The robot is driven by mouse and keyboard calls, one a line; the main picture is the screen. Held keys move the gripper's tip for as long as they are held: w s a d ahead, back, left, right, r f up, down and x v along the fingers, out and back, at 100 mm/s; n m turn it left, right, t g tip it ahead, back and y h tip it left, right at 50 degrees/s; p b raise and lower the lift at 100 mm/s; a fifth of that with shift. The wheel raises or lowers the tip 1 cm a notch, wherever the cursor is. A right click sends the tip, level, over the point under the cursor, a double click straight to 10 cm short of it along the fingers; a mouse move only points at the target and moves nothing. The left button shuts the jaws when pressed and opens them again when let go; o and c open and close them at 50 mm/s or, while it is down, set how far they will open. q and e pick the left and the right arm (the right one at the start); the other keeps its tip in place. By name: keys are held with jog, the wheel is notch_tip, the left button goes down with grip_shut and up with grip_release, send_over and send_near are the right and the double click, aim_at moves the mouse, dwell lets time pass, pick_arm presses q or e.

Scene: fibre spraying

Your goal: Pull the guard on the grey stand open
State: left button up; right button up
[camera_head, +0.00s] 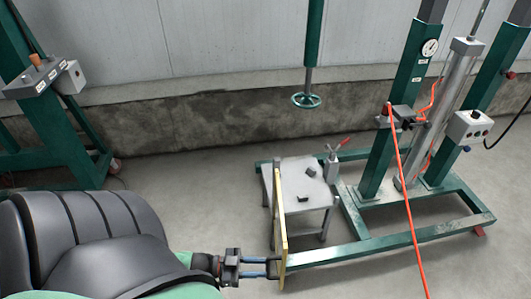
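The grey stand (310,187) is a small light grey table with legs, at the middle of the head view. The guard (279,215) is a panel with a yellow frame, seen nearly edge-on along the stand's left side. Its lower end reaches toward me, below the level of the stand's top. My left gripper (272,267) points right, with its two bluish fingers at the guard's lower left edge. A dark piece shows at the fingertips. Whether they are closed on it is too small to tell. My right gripper is not in view.
Small dark blocks (303,198) lie on the stand. A green steel frame (385,247) runs right of it, with green columns and an orange hose (405,195). A green handwheel (306,100) hangs behind. The floor left of the stand is clear.

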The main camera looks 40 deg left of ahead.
pick_arm(q)
jog(key=shift+v, duration=2.3)
